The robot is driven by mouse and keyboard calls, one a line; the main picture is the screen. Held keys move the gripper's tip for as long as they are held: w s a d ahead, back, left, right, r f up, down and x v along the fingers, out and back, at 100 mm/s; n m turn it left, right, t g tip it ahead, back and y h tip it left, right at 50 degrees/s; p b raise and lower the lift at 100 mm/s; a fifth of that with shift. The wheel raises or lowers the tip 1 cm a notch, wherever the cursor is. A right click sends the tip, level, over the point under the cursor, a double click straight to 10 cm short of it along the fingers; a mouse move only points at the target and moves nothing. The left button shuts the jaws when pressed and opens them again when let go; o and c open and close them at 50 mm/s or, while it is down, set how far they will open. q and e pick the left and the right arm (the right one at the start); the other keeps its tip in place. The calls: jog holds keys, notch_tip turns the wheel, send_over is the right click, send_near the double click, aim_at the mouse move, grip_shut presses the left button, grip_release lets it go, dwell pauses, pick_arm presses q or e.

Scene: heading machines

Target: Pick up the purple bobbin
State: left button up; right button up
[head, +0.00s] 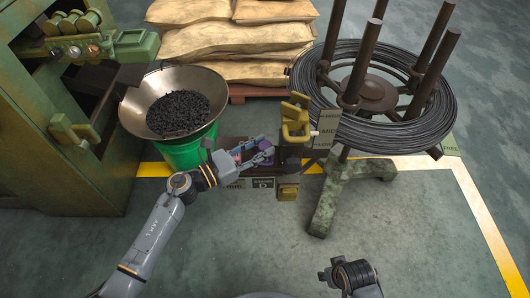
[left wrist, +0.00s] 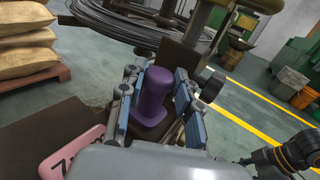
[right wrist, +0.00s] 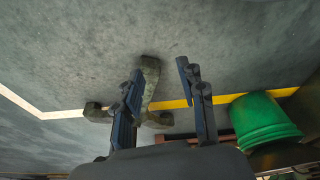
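The purple bobbin (left wrist: 153,95) stands between the two fingers of my left gripper (left wrist: 160,72) in the left wrist view. The fingers are spread on either side of it, and a narrow gap seems to show beside it. In the head view, my left gripper (head: 262,151) reaches over the small bench, and a bit of the purple bobbin (head: 237,157) shows beside the fingers. My right gripper (right wrist: 162,90) is open and empty above the floor in the right wrist view.
A pink numbered block (left wrist: 70,152) lies near the left gripper. A yellow fixture (head: 296,120) stands right of it. A green bucket with a wide pan (head: 135,118) is at the left; a wire coil on a stand (head: 432,125) is at the right. The floor in front is clear.

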pick_arm(q)
grip_shut()
jog(key=shift+r, duration=0.1)
